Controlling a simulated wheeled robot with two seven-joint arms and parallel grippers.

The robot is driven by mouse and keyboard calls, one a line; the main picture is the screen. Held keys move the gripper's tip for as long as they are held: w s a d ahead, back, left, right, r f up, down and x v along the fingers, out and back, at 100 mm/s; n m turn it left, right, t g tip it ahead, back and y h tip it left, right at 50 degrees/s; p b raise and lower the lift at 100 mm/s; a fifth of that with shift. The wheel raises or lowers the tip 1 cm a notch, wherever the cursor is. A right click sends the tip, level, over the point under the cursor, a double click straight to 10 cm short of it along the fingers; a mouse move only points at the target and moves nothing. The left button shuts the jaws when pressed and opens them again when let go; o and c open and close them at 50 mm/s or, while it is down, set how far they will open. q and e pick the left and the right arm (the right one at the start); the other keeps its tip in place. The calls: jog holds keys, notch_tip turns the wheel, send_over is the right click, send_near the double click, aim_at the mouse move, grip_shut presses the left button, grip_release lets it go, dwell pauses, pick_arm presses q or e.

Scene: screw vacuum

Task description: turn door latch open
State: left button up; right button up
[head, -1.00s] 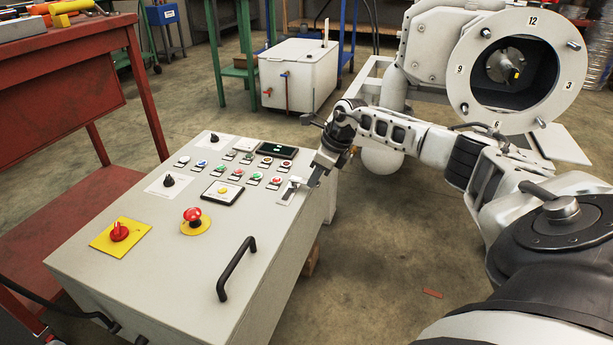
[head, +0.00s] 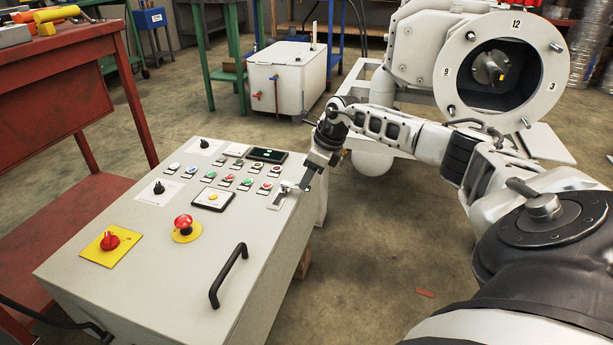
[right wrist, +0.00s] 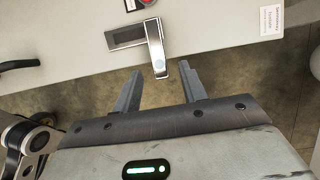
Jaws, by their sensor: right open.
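The door latch (head: 283,194) is a silver lever with a plate on the right edge of the grey control panel (head: 150,235). In the right wrist view the latch lever (right wrist: 156,45) crosses the right end of a dark recess in its plate, its free end pointing toward my gripper. My right gripper (head: 304,184) is at the latch by the panel's right edge. In the right wrist view my right gripper (right wrist: 160,68) is open, with its two fingers on either side of the lever's free end; I cannot tell whether they touch it. My left gripper is not in view.
A red table (head: 70,80) stands at left, and a white vacuum chamber (head: 455,75) at upper right. The floor right of the panel is mostly clear.

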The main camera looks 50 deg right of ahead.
pick_arm(q)
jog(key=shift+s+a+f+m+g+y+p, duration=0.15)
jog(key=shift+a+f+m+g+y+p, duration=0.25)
jog(key=shift+p, duration=0.65)
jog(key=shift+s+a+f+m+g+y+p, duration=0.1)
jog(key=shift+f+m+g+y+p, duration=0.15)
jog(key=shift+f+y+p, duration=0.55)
pick_arm(e)
jog(key=v, duration=1.4)
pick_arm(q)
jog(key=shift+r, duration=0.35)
